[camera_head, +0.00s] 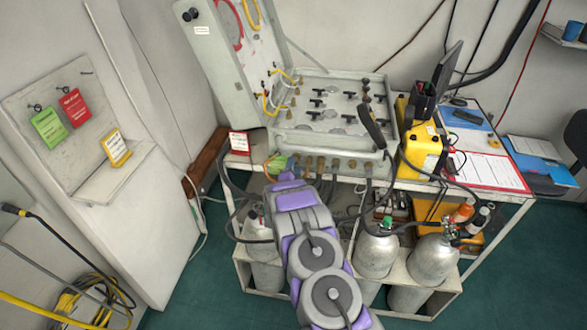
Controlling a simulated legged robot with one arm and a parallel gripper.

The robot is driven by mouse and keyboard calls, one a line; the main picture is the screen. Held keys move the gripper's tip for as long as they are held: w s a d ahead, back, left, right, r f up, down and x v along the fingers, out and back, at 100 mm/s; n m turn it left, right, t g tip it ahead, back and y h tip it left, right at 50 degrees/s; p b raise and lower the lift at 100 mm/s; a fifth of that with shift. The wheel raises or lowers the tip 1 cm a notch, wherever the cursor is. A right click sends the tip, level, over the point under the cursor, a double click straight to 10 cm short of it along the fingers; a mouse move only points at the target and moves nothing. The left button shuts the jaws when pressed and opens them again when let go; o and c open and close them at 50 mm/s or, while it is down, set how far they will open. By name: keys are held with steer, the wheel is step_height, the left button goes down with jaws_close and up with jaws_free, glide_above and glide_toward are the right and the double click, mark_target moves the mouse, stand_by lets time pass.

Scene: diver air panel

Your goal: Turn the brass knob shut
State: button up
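The grey air panel (325,141) sits on the bench with its lid raised. A row of small brass fittings runs along its front face, and one brass knob (321,163) shows to the right of my arm. I cannot tell which of them is the task's knob. My purple and grey arm reaches up from below to the front left of the panel. My gripper (281,164) is at the panel's left front corner, beside or over the leftmost fittings. A green and orange patch shows there. The fingers are too small and covered to tell whether they touch a knob.
Silver cylinders (376,254) stand in a rack under the bench. A yellow case (420,146) and a clipboard (490,171) lie to the right. Black hoses hang from the panel front. A red and white card (239,143) stands left of my gripper. Green floor is clear at right.

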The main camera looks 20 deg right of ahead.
steer(key=shift+o, duration=0.2)
steer(key=p+v, duration=0.1)
steer(key=v, duration=1.6)
steer(key=shift+p, duration=0.4)
steer(key=shift+s, duration=0.1)
